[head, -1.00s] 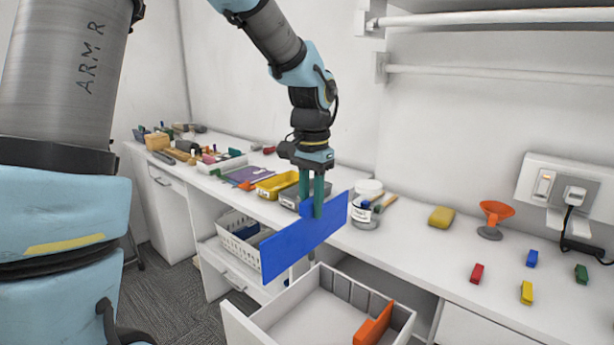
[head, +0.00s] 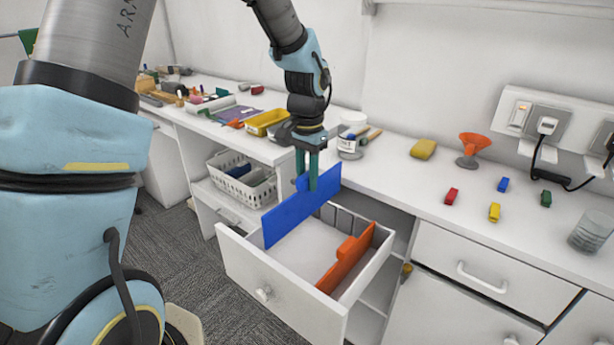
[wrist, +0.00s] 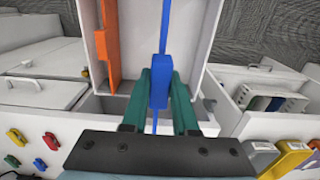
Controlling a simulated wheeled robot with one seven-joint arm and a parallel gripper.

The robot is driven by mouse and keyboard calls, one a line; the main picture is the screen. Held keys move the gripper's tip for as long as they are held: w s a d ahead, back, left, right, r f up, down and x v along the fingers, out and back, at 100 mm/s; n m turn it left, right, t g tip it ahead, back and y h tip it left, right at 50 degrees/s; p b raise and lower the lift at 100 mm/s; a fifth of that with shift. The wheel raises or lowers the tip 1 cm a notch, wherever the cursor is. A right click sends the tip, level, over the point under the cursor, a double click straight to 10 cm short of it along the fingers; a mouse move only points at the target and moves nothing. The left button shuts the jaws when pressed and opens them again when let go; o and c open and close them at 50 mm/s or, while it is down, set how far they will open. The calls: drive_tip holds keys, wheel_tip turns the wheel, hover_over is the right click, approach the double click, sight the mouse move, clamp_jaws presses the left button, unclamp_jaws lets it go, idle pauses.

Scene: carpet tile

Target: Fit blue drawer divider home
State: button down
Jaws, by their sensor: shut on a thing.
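The blue drawer divider (head: 290,217) is a thin upright panel with a thicker grip block on its top edge. My gripper (head: 306,182) is shut on that block, with teal fingers on both sides, as the wrist view (wrist: 160,92) also shows. The divider hangs over the left part of the open white drawer (head: 290,312), running along its length. An orange divider (head: 346,262) stands inside the drawer to the right. Grey slots (head: 344,221) line the drawer's back wall.
A white basket (head: 240,181) stands on a shelf left of the drawer. Carpet floor lies free at the front left.

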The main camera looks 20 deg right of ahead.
drive_tip(key=b, duration=0.4)
hover_over(307, 217)
drive_tip(key=shift+w+d+f, duration=0.1)
drive_tip(key=shift+w+f, duration=0.05)
drive_tip(key=shift+f, duration=1.3)
drive_tip(key=shift+w+f, duration=0.15)
drive_tip(key=shift+f, duration=1.25)
drive_tip(key=shift+f+b, duration=2.2)
drive_tip(key=shift+f, duration=2.15)
drive_tip(key=c, duration=0.6)
unclamp_jaws()
drive_tip(key=shift+r, duration=0.1)
wheel_tip(307, 217, up, 11)
drive_tip(key=shift+f+b, duration=0.15)
drive_tip(key=shift+b, duration=0.65)
